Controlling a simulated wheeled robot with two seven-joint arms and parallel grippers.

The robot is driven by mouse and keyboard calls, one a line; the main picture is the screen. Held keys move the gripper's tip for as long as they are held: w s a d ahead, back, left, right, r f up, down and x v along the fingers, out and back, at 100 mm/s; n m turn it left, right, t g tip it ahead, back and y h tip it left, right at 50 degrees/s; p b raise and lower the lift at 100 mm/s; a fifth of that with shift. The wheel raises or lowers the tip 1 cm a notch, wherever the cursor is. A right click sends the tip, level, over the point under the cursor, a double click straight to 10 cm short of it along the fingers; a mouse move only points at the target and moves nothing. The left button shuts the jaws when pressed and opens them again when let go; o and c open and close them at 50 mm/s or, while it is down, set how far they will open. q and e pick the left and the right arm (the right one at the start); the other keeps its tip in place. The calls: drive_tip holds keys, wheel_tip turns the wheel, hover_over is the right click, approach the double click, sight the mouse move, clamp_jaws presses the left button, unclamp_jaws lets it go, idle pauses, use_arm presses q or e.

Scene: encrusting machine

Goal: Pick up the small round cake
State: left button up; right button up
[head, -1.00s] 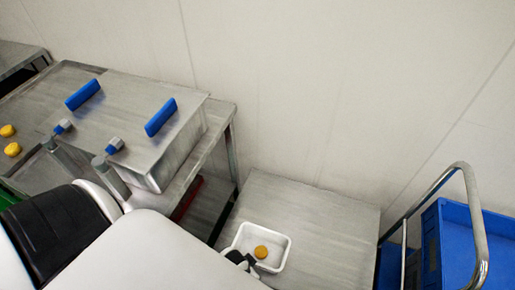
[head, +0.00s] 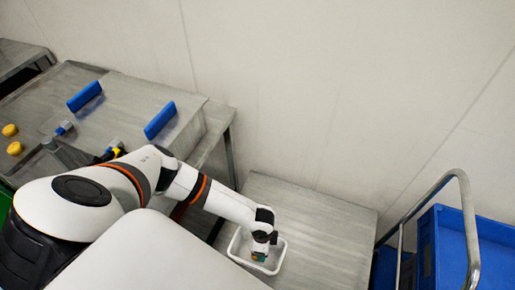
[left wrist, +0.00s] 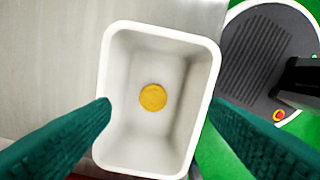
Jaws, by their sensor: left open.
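The small round cake (left wrist: 153,97) is orange-yellow and lies on the floor of a white rectangular tray (left wrist: 117,150). The tray also shows in the head view (head: 238,245), on a low metal table; there my gripper hides the cake. My left gripper (head: 260,254) is above the tray, pointing down. In the left wrist view its two green fingers (left wrist: 160,103) are spread wide, with the cake visible between them and apart from both. The gripper is open and empty. My right gripper is not in view.
The low metal table (head: 325,225) is bare to the right of the tray. A blue crate (head: 465,240) on a railed cart (head: 467,205) stands at right.

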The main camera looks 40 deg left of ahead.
use_arm(q)
drive_tip(key=shift+y, duration=0.3)
drive_tip(key=f+b, duration=0.4)
drive_tip(key=a+f+b, duration=0.1)
drive_tip(key=f+b, duration=0.3)
drive_tip(key=a+f+b, duration=0.1)
drive_tip(key=f+b, duration=0.3)
drive_tip(key=shift+w+a, duration=0.1)
drive_tip(key=shift+a, duration=0.05)
drive_tip(key=shift+c, duration=0.3)
drive_tip(key=c, duration=1)
drive_tip(key=shift+r, duration=0.1)
